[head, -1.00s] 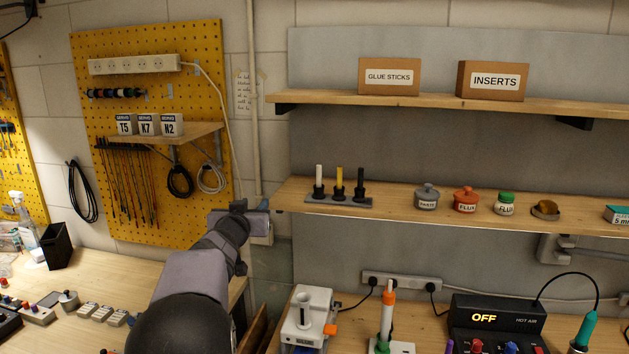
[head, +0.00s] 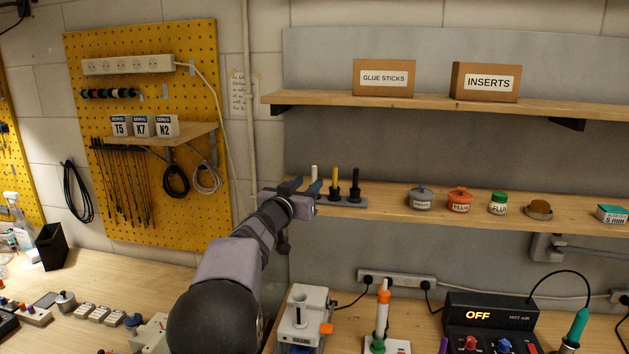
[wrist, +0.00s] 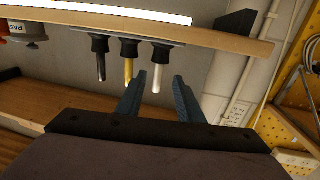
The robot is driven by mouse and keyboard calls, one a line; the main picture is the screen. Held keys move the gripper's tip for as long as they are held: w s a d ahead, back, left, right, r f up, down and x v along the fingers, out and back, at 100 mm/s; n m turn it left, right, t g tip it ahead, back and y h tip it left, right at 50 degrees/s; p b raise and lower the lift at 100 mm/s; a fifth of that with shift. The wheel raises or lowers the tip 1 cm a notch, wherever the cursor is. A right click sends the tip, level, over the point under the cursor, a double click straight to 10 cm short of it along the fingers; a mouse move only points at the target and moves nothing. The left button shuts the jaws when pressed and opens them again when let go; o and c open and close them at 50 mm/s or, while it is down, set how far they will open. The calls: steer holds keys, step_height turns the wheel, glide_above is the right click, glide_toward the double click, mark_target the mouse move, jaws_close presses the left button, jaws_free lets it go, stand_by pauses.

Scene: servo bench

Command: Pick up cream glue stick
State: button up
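The cream glue stick (head: 314,172) stands upright in a black holder at the left end of a grey rack (head: 350,200) on the lower shelf. In the wrist view, which is upside down, the cream stick (wrist: 157,78) lines up between the two open fingers of my gripper (wrist: 160,84). No finger visibly touches it. I cannot tell whether the tips reach past it.
A yellow stick (head: 335,174) and a black stick (head: 355,177) stand just right of the cream one, the yellow close to one finger. Several small pots, including a grey one (head: 421,192), sit further right. The upper shelf (head: 420,98) runs above.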

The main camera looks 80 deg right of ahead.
mark_target(313, 179)
steer(key=d+p, duration=0.1)
steer(key=s+d+p, duration=0.1)
steer(key=d, duration=0.1)
steer(key=shift+d+r+p, duration=0.15)
steer(key=shift+d+p, duration=0.05)
steer(key=shift+p, duration=0.1)
steer(key=shift+d+p, duration=0.35)
steer(key=shift+d, duration=0.45)
jaws_close()
